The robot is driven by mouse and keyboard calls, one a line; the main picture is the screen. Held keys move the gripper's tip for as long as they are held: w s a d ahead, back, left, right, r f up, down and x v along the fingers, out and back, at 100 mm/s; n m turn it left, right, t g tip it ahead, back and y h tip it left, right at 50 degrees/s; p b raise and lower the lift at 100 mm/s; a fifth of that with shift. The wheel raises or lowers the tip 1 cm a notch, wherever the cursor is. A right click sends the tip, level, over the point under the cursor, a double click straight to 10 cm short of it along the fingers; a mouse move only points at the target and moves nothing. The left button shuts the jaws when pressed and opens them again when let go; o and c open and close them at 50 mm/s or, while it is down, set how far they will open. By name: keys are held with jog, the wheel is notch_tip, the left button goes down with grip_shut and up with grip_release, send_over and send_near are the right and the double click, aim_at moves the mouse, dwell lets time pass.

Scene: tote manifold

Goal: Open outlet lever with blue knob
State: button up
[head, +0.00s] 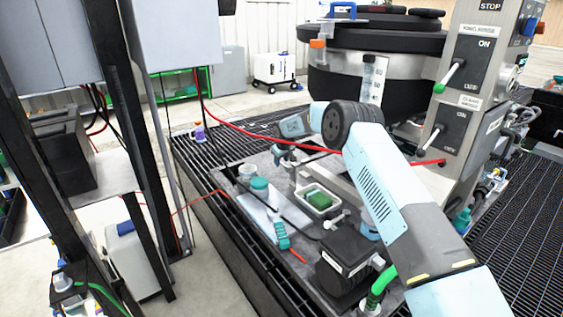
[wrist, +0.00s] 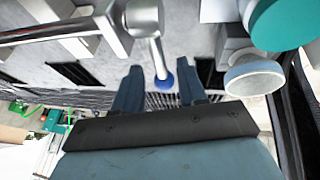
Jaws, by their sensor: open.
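The outlet lever (wrist: 156,50) shows in the wrist view as a pale rod running down from a silver fitting. Its blue knob (wrist: 163,82) is at the rod's lower end. My gripper (wrist: 161,84) is open, and the knob appears between its two dark blue fingers, near their tips. I cannot tell how deep the knob is between them, and no finger visibly touches it. In the head view my gripper (head: 284,152) is small, beyond my wrist over the grey worktop. I cannot make out the blue knob there.
In the wrist view, a white and teal round part (wrist: 254,76) is close on the right and a silver bar (wrist: 60,30) at upper left. In the head view, a teal-capped jar (head: 260,187), a green sponge tray (head: 318,200) and a black box (head: 345,260) crowd the worktop.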

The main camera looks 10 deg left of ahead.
jog(key=shift+w+f, duration=0.15)
jog(key=shift+f, duration=0.25)
jog(key=shift+c, duration=0.4)
grip_shut()
